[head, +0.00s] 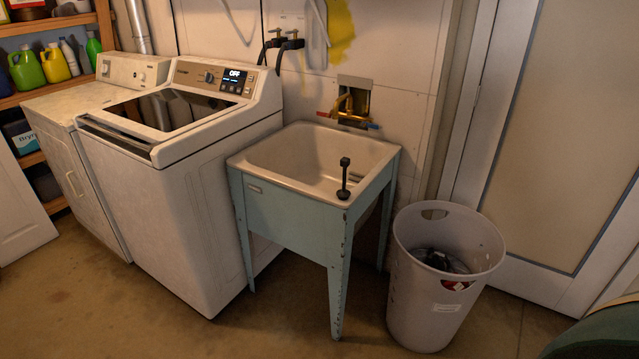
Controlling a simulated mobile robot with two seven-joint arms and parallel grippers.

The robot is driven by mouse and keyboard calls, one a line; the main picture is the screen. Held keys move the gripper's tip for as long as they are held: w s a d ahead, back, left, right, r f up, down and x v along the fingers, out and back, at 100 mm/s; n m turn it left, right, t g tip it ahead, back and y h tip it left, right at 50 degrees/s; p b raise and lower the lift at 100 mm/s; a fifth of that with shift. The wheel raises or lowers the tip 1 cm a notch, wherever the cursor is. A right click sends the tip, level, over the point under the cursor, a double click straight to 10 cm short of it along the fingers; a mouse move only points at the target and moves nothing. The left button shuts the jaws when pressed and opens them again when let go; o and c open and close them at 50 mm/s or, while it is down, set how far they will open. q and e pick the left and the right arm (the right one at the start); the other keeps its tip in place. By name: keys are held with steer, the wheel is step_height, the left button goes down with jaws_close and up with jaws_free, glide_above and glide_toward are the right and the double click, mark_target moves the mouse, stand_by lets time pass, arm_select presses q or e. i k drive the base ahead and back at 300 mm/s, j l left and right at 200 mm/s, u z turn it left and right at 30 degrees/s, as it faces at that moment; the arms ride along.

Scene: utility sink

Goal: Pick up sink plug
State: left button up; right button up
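A small black sink plug (344,178) with an upright stem and a round knob on top stands at the front right rim of the utility sink. Its wider base rests on the rim near the corner. The utility sink (270,174) has a cream basin and a pale blue-green metal body on legs. Neither of my grippers shows in the head view, and nothing is touching the plug.
A white washing machine (190,155) stands left of the sink, close beside it. A grey trash bin (418,290) with dark contents stands at the sink's right front. A brass faucet (352,103) is behind the basin. Brown floor (270,325) is open in front.

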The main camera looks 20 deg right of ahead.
mark_target(342, 194)
steer(key=i+l+u, duration=0.15)
steer(key=l, duration=0.15)
steer(key=i+l+u, duration=0.1)
steer(key=l, duration=0.2)
steer(key=i+l+u, duration=0.15)
steer(key=l, duration=0.2)
steer(key=i+l+u, duration=0.15)
steer(key=l, duration=0.2)
steer(key=i+l+u, duration=0.1)
steer(key=l, duration=0.25)
